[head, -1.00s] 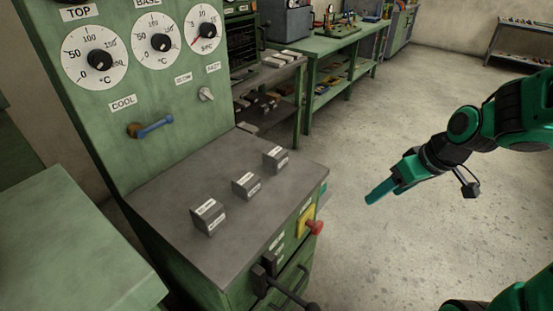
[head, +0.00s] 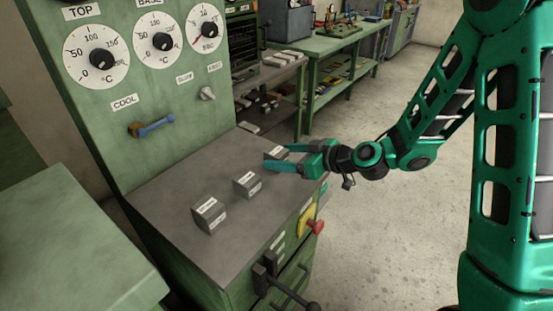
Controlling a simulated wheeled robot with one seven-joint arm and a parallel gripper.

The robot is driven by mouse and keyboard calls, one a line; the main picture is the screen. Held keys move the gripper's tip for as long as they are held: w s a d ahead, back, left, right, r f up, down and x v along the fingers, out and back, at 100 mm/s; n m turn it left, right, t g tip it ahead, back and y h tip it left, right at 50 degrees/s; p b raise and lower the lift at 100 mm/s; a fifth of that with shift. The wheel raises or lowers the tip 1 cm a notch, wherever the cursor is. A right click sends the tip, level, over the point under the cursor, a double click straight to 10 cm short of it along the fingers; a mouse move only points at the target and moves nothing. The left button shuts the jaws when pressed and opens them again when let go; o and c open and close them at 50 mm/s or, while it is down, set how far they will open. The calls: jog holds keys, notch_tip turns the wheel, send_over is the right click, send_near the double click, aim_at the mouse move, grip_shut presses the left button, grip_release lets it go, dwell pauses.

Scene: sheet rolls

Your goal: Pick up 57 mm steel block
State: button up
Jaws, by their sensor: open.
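Three grey steel blocks with white labels stand in a diagonal row on the machine's dark metal top (head: 170,190). The near block (head: 209,216) looks largest, the middle block (head: 247,185) is smaller, and the far block (head: 274,153) is partly hidden by my gripper. The labels are too small to read, so I cannot tell which is the 57 mm one. My gripper (head: 279,158) is open at the far block, its green fingers reaching in from the right. One finger is in front of the block; I cannot tell whether either touches it.
The green control panel (head: 180,90) with dials rises behind the top. A blue-handled lever (head: 155,124) juts from it. A red knob (head: 317,227) and a dark handle (head: 265,275) stick out at the front right. The top's left part is clear.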

aim_at(267, 152)
jog(key=shift+w+x, duration=0.25)
jog(key=shift+x, duration=3.4)
jog(key=shift+d+r, duration=0.1)
jog(key=shift+d, duration=0.15)
grip_shut()
jog(key=shift+r, duration=0.1)
